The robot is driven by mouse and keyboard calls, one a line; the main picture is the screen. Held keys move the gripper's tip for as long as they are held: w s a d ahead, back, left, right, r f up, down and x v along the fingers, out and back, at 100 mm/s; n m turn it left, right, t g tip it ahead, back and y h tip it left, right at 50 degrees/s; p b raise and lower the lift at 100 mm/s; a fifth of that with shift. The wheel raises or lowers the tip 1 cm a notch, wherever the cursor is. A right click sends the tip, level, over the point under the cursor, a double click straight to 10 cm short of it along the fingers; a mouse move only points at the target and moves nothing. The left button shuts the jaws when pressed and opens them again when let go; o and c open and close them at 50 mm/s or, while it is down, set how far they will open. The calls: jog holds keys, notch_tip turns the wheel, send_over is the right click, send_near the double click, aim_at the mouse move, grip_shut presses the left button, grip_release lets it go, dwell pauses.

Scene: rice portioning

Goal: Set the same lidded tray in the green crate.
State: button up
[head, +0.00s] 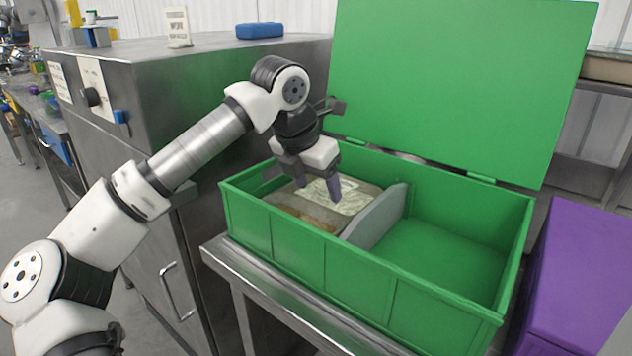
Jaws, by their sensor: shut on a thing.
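The green crate (300,255) stands open on a metal table, with its green lid (455,80) raised at the back. A grey divider (378,217) splits it into a left and a right compartment. The lidded tray (292,208), with a pale label on its clear top, is inside the left compartment. My gripper (318,188) points down into that compartment and is shut on the tray. The front wall hides the tray's lower part, so I cannot tell whether it touches the floor. The right compartment (440,255) is empty.
A large steel cabinet (215,95) stands close on the crate's left, with a blue object (259,30) and a small sign (178,27) on top. A purple box (578,275) stands close on the right. The raised lid blocks the back.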

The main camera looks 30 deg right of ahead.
jog(key=shift+f, duration=0.4)
dwell(0.9)
jog(key=o, duration=1.3)
jog(key=shift+c, duration=0.2)
jog(key=shift+r, duration=0.1)
notch_tip(320, 180, up, 8)
jog(key=p, duration=0.5)
